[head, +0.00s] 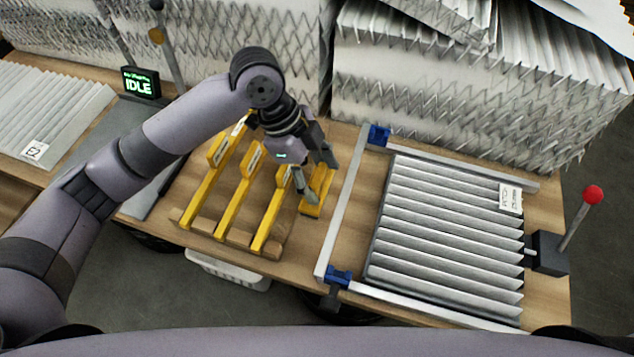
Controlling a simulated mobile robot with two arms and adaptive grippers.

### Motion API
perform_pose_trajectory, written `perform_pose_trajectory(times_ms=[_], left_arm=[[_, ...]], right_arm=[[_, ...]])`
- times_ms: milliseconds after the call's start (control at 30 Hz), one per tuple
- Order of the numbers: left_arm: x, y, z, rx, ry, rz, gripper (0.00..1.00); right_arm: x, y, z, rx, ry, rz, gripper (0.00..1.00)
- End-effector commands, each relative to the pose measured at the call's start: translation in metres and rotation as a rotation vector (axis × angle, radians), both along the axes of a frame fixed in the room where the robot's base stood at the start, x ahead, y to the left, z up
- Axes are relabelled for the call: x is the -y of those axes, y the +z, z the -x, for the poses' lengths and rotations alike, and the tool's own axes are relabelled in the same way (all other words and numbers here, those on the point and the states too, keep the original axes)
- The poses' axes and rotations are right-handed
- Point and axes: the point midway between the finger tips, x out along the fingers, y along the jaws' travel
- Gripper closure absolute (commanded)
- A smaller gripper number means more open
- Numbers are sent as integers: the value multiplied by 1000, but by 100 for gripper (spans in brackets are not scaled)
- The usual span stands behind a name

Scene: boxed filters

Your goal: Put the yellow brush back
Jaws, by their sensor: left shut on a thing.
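My left gripper (321,180) reaches in from the left and is shut on a yellow brush (315,205). The held brush is just right of a wooden rack (231,234). I cannot tell whether it touches the table. Three more yellow pieces with long handles (202,192) (236,200) (270,221) lie side by side across the rack, with labels near their far ends. My wrist hides part of the far ends of the rack's pieces. My right gripper is out of view.
A pleated filter (445,235) lies in a metal frame with blue clamps (337,277) to the right. A red-knobbed lever (593,194) stands beyond it. Stacked filters (440,100) wall off the back. A screen (140,84) reading IDLE stands at left. A white bin (228,270) sits below the front edge.

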Motion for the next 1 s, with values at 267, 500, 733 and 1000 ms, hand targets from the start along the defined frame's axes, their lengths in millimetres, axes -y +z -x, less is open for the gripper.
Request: perform_pose_trajectory(times_ms=[267,500,733,1000], left_arm=[[-1,-37,1,-3,2,-2,64],[0,-39,0,0,0,0,64],[0,-42,0,0,1,-1,36],[0,-42,0,-1,1,-1,22]], right_arm=[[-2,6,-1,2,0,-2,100],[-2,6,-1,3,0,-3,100],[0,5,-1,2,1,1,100],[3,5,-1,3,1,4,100]])
